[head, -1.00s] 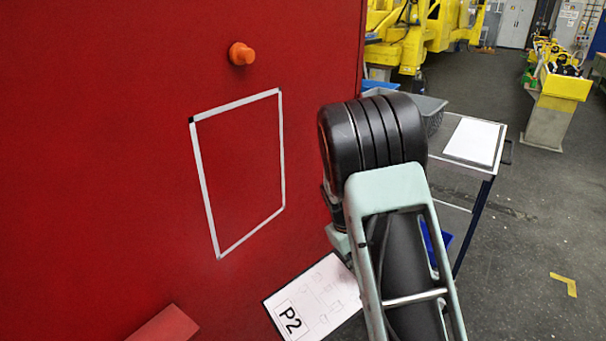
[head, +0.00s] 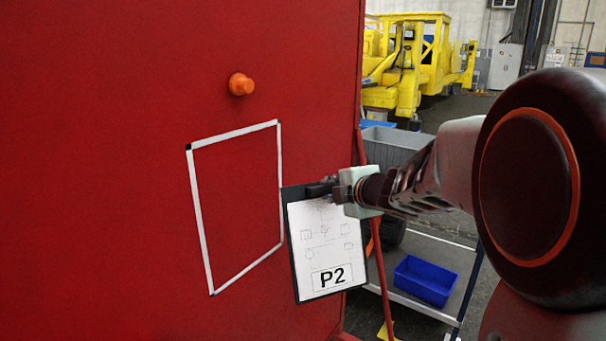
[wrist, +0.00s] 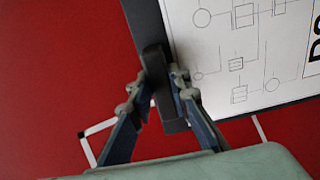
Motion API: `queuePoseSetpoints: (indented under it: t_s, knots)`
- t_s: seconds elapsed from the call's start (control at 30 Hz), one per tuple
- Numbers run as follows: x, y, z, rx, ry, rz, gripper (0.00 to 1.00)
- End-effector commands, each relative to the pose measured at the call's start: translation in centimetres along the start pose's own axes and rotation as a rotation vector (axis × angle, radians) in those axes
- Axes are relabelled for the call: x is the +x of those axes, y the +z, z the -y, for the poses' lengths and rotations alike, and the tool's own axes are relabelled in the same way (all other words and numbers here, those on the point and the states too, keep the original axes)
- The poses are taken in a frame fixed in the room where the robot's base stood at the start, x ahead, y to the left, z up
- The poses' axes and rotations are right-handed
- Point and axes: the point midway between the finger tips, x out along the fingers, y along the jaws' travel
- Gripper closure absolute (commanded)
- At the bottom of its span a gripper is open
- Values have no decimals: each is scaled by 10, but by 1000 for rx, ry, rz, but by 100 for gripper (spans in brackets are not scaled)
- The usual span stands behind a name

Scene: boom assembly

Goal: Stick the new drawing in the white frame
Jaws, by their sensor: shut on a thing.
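The white frame (head: 199,220) is a slanted-looking outline on the red wall, with small black corner marks; its inside is bare red. The new drawing (head: 318,257) is a white sheet marked P2 with a dark border, near upright just right of the frame, its left edge close to the frame's right side in the picture. I cannot tell its distance from the wall. My gripper (head: 322,190) is shut on its dark upper edge. In the wrist view the fingers (wrist: 163,100) pinch a black piece at the drawing's (wrist: 220,45) edge; part of the white frame (wrist: 98,127) shows below.
An orange knob (head: 241,84) sticks out of the red wall (head: 90,120) above the frame. To the right, past the wall's edge, stand a grey bin (head: 392,146) and a blue bin (head: 426,280) on a cart. Yellow machinery (head: 425,60) is farther back.

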Motion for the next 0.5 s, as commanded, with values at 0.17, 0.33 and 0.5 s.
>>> queuePoseSetpoints:
  t_s: [0.17,0.33,0.5]
  knots:
    - [-31,-29,-30,-68,142,-202,100]
    - [-66,-63,-49,-102,258,-392,100]
    - [-97,-88,-56,-116,332,-525,100]
